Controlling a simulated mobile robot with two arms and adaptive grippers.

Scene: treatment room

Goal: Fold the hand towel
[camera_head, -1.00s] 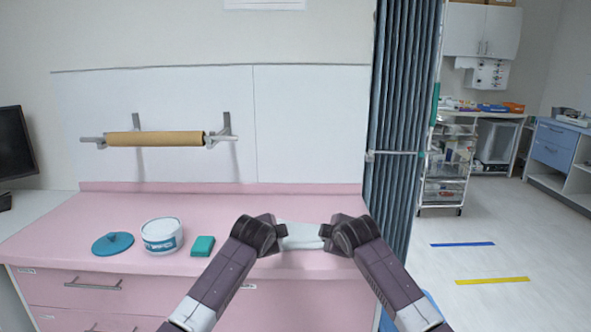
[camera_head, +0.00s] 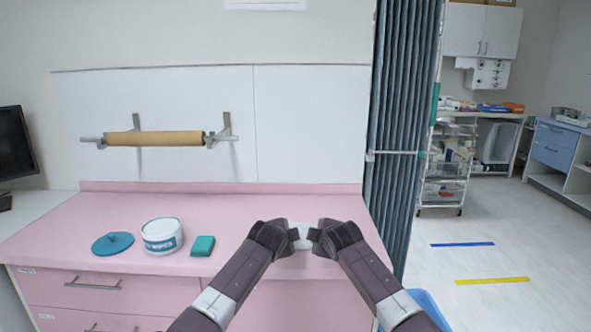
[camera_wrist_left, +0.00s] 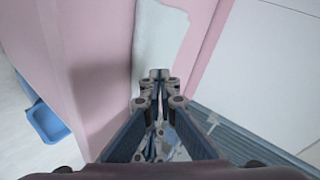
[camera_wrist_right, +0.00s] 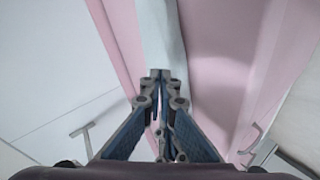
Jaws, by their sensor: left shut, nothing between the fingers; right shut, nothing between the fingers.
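The pale grey-white hand towel (camera_head: 301,232) lies on the pink counter, its visible part narrow between my two grippers. It also shows in the left wrist view (camera_wrist_left: 160,35) and in the right wrist view (camera_wrist_right: 160,32). My left gripper (camera_head: 291,236) is shut and empty at the towel's left side. My right gripper (camera_head: 314,235) is shut and empty at its right side. In both wrist views the closed fingertips are over or at the towel; whether they touch it I cannot tell. The grippers hide part of the towel, so its folds are unclear.
A brown paper roll (camera_head: 155,138) hangs on the wall. A blue folded curtain (camera_head: 392,130) stands right of the counter.

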